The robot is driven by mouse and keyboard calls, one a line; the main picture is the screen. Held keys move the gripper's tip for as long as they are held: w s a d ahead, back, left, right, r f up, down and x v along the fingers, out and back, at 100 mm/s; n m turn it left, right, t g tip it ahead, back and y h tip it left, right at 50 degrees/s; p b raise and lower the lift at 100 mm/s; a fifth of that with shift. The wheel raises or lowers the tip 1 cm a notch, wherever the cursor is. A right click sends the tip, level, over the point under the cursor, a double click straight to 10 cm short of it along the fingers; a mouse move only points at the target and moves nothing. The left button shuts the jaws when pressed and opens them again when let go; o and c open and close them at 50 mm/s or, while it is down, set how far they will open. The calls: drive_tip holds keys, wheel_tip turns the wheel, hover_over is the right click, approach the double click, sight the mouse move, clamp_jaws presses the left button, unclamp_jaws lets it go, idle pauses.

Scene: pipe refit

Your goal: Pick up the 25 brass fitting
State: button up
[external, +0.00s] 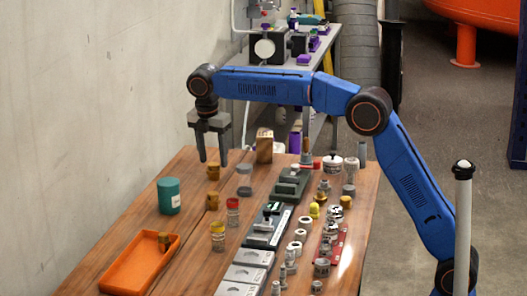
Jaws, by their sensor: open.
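Two brass fittings stand on the wooden table in the external view, a farther one (213,172) and a nearer one (212,201). A third brass-coloured piece (164,241) lies in the orange tray (118,268). Any size marking is too small to read, so I cannot tell which is the 25. My gripper (212,157) is open and points down, with its fingertips above the farther brass fitting. It appears empty. A gap shows between the fingertips and that fitting.
A teal cylinder (168,196) stands left of the brass fittings. Two small jars (233,211) (217,236) stand nearer the camera. A wooden block (264,146) stands right of my gripper. Grey fixtures (290,187) and many small fittings crowd the table's right side.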

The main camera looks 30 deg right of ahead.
sight(213, 164)
drive_tip(key=shift+w+d+f, duration=0.1)
drive_tip(key=shift+d+f, duration=0.05)
drive_tip(key=shift+f, duration=2.05)
drive_tip(key=c, duration=1)
drive_tip(key=shift+r, duration=0.15)
